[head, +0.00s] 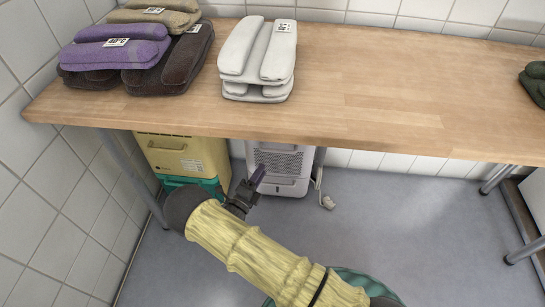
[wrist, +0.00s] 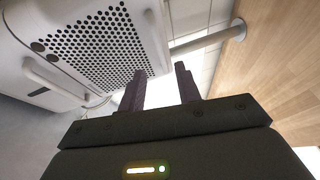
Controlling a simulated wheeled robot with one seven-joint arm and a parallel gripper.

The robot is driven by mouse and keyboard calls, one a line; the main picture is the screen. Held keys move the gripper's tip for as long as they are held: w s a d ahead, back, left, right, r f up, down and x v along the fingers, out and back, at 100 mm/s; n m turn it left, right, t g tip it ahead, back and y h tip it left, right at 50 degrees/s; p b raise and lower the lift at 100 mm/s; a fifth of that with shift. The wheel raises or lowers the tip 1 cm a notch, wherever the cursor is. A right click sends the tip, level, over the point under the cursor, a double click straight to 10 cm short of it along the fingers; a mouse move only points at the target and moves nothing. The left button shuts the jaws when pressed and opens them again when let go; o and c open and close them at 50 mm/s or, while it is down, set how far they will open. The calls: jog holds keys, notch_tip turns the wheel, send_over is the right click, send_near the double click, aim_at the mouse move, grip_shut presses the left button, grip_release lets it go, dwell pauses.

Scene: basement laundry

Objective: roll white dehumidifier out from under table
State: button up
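The white dehumidifier (head: 291,160) stands on the floor under the table (head: 400,85), with its top and back hidden by the tabletop. In the wrist view the dehumidifier (wrist: 105,45) fills the upper left, showing a perforated grille and a raised bar-like handle (wrist: 55,77). My gripper (head: 252,184) is below the table's front edge, in front of the dehumidifier's left side. In the wrist view my gripper (wrist: 160,72) has its two fingers apart with nothing between them. The fingers overlap the dehumidifier's edge in that view; I cannot tell whether they touch it.
A yellow unit (head: 178,153) above a teal one (head: 190,182) stands left of the dehumidifier. A cable with a plug (head: 327,201) lies on its right. Metal legs (head: 497,178) stand farther right. Folded towels (head: 262,52) lie on the table. Floor (head: 420,230) is clear at right.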

jog(key=b+x, duration=0.3)
jog(key=x, duration=0.6)
grip_shut()
